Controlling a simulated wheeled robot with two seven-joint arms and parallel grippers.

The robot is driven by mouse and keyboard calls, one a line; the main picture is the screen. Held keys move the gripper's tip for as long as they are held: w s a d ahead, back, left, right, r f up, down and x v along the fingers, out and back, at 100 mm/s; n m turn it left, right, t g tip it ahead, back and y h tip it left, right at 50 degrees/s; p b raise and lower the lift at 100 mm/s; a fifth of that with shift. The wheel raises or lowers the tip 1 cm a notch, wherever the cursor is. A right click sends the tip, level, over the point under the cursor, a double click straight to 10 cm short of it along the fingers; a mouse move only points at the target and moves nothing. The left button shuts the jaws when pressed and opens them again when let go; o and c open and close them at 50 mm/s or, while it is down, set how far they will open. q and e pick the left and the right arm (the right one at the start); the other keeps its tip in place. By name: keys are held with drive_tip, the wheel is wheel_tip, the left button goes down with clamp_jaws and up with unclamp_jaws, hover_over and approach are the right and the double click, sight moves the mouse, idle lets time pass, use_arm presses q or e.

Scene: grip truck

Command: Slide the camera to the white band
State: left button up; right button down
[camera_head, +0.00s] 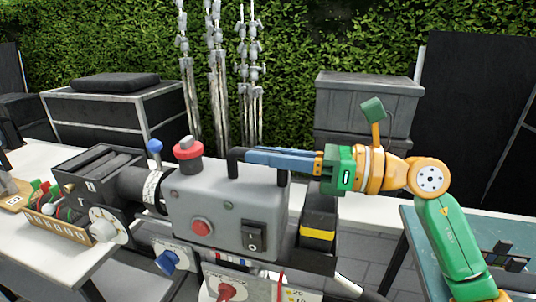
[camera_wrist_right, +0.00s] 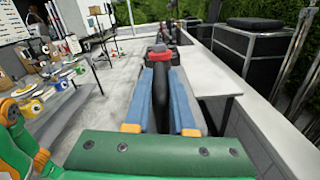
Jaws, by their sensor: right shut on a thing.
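A black camera body (camera_head: 93,172) stands at the left of the head view, its barrel pointing right. A white band with dark marks (camera_head: 152,188) goes around the barrel's right end, close against a grey box (camera_head: 215,205). My right gripper (camera_head: 252,157) reaches in from the right with long blue fingers. It is shut on the black handle (camera_head: 284,187) on top of the grey box. In the right wrist view, the fingers (camera_wrist_right: 161,78) lie on both sides of the black handle (camera_wrist_right: 160,105). My left gripper is not in view.
A red mushroom button (camera_head: 188,152) and a blue-topped knob (camera_head: 154,147) rise near the box. A black bin with a yellow stripe (camera_head: 317,234) stands at its right. A teal table (camera_head: 408,222) is farther right. Cases stand behind against a hedge.

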idle(0.5)
drive_tip(key=shift+s+d+f+b, duration=0.1)
drive_tip(key=shift+d+f+b, duration=0.15)
drive_tip(key=shift+d+b, duration=0.25)
drive_tip(key=shift+s+d+r, duration=0.1)
drive_tip(key=shift+d, duration=0.05)
drive_tip(key=shift+s+d+r, duration=0.1)
drive_tip(key=shift+s+d, duration=0.05)
drive_tip(key=shift+d, duration=0.2)
drive_tip(key=c, duration=0.8)
unclamp_jaws()
drive_tip(key=shift+d, duration=0.15)
drive_tip(key=shift+o, duration=0.2)
